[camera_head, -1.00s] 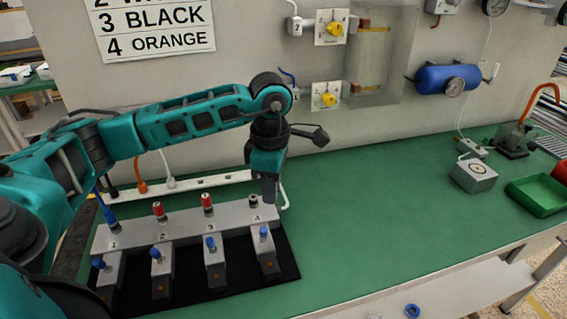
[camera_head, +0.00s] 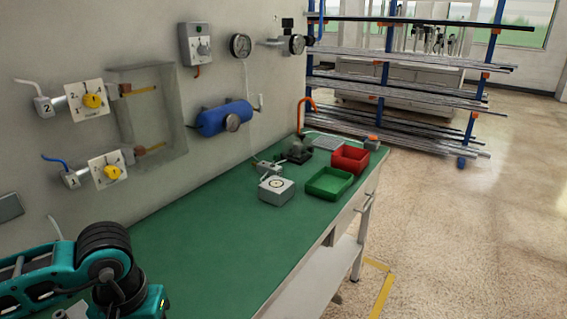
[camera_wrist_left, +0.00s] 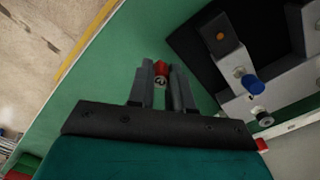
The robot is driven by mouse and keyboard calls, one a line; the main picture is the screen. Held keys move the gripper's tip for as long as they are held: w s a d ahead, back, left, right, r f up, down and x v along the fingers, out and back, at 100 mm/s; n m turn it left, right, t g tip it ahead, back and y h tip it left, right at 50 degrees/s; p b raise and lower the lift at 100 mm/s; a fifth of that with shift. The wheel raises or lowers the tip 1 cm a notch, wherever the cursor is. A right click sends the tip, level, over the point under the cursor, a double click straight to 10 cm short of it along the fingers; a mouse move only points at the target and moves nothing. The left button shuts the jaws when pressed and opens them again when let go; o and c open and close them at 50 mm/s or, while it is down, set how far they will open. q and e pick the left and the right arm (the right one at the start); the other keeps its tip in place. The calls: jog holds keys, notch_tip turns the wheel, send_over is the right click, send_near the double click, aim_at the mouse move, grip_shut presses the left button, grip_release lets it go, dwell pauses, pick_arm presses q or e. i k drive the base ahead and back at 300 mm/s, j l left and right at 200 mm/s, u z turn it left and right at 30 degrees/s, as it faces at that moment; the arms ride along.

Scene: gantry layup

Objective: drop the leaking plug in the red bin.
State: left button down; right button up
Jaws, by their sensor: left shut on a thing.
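In the left wrist view my left gripper (camera_wrist_left: 162,78) is shut on a red plug (camera_wrist_left: 160,69) with a metallic end. The plug is held between the fingertips, over the green bench top. In the head view only part of my left arm shows at the lower left; its fingers are out of frame. The red bin (camera_head: 347,167) stands at the far right end of the bench, well away from the arm. My right gripper is in neither view.
A green tray (camera_head: 325,195) stands directly in front of the red bin, with a grey box (camera_head: 277,192) to its left. In the wrist view, the grey plug block (camera_wrist_left: 285,106) lies right of the gripper, with a blue plug (camera_wrist_left: 253,84). The middle bench top (camera_head: 215,235) is clear.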

aim_at(345, 165)
jog(key=i+l, duration=0.15)
jog(key=l, duration=0.2)
jog(key=i+l, duration=0.15)
jog(key=l, duration=0.2)
jog(key=i+l, duration=0.15)
jog(key=l, duration=0.2)
jog(key=i+l, duration=0.15)
jog(key=l, duration=0.2)
jog(key=i+l, duration=0.15)
jog(key=l, duration=0.2)
jog(key=i+l, duration=0.15)
jog(key=l, duration=0.2)
jog(key=i+l, duration=0.2)
jog(key=l, duration=0.15)
jog(key=i+l, duration=0.15)
jog(key=l, duration=0.2)
jog(key=i+l, duration=0.4)
jog(key=i, duration=0.25)
jog(key=j+u, duration=0.05)
